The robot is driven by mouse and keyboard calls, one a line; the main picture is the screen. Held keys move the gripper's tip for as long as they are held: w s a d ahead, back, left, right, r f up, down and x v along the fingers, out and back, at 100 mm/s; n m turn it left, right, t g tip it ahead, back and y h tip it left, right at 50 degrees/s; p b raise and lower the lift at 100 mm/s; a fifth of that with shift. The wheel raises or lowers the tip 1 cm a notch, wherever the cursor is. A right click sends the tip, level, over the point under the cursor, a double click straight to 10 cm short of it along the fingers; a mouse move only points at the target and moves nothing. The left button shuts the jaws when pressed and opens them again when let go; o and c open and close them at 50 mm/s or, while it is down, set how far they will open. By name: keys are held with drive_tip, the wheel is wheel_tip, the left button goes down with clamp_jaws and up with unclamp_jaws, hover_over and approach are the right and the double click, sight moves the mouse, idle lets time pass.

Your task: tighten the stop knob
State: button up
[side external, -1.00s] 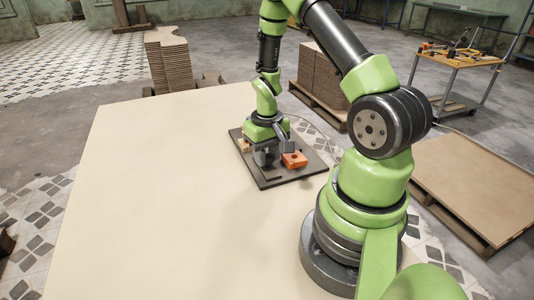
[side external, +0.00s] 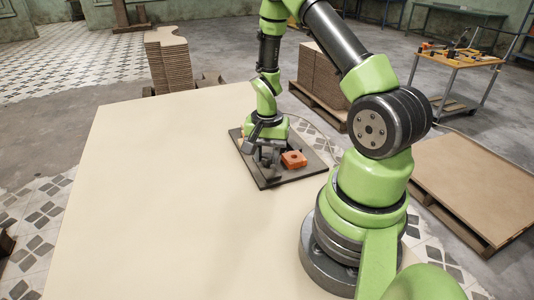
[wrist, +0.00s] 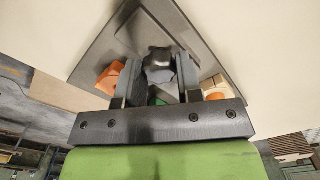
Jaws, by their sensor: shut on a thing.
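The stop knob (wrist: 158,60) is a dark, lobed knob seen in the wrist view between my two fingers. My gripper (wrist: 158,78) is shut on it from above. In the side external view my gripper (side external: 268,156) is low over the dark base plate (side external: 308,174), and the knob is hard to make out there. An orange block (side external: 294,159) sits on the plate beside the gripper; it also shows at the left in the wrist view (wrist: 110,78). A light wooden piece (wrist: 212,86) shows at the right in the wrist view, partly hidden by a finger.
The plate lies near the back right edge of a large pale table (side external: 170,190), whose left and front areas are clear. Stacked curved boards (side external: 169,62) stand on the floor behind. A cart (side external: 460,62) with tools is at the back right, beyond my arm.

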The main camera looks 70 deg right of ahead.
sight(267, 156)
drive_tip(key=shift+m, duration=0.3)
drive_tip(key=o, duration=0.9)
drive_tip(key=shift+o, duration=0.2)
wheel_tip(267, 156, up, 9)
drive_tip(key=shift+r, duration=0.5)
